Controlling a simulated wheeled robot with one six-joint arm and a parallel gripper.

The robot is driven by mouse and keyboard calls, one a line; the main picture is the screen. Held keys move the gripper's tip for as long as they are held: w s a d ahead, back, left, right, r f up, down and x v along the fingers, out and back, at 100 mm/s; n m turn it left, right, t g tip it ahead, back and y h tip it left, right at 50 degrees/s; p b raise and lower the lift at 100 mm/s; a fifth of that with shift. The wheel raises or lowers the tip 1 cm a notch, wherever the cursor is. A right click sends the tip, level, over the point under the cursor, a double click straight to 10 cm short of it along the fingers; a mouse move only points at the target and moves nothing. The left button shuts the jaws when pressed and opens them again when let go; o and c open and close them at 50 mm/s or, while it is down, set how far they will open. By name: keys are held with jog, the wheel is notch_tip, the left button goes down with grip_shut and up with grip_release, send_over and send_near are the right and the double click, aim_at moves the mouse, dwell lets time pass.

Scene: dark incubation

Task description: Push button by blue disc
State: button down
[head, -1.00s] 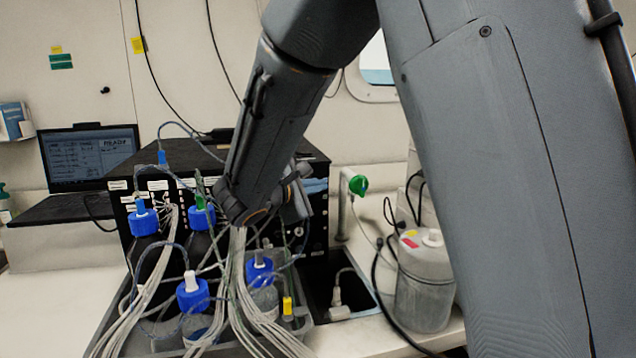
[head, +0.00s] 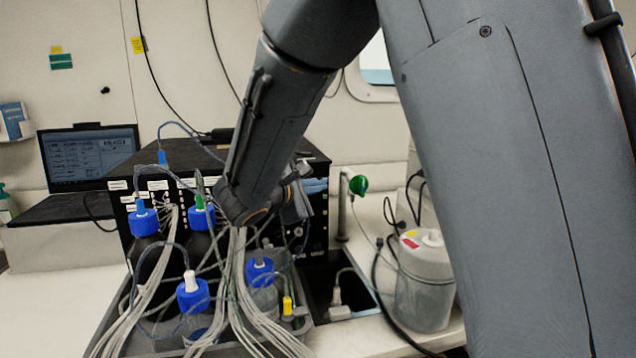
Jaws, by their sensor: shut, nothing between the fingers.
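My gripper (head: 297,208) shows only in part behind my wrist, in front of the black instrument box (head: 318,215). It is shut, with nothing seen in it, and its fingertips are hard to make out. A flat light-blue patch (head: 315,186) shows on the box front just right of my wrist; I cannot tell whether it is the blue disc. No button can be made out, as my forearm and wrist cover much of the box front.
A tray (head: 318,318) of blue-capped bottles (head: 192,292) and bundled tubing stands below my wrist. A laptop (head: 90,158) stands at the left. Loose cables cross the bench.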

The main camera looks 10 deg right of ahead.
dwell(0.3)
jog(key=shift+w+b, duration=0.35)
jog(key=shift+w, duration=0.1)
dwell(0.3)
jog(key=shift+s, duration=0.45)
jog(key=shift+s, duration=0.15)
jog(key=shift+s+b, duration=0.4)
jog(key=shift+s, duration=2.5)
